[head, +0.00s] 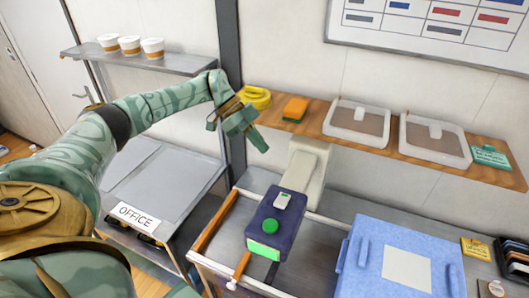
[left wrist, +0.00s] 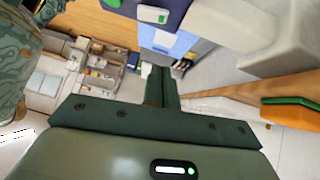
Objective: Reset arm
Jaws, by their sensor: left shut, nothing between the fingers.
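My left arm, in a green camouflage pattern, reaches in from the left in the head view. Its left gripper (head: 258,140) hangs in the air in front of the wall, just below the left end of the wooden shelf. In the left wrist view the left gripper's dark green fingers (left wrist: 162,85) are together with nothing between them. My right gripper is in neither view.
The wooden shelf (head: 385,152) holds a yellow coiled item (head: 255,97), an orange block (head: 295,109) and two clear-lidded trays (head: 357,123). Below stand a dark blue device (head: 274,222), a blue box (head: 345,268) and a grey cabinet (head: 165,180). Cups (head: 130,45) stand upper left.

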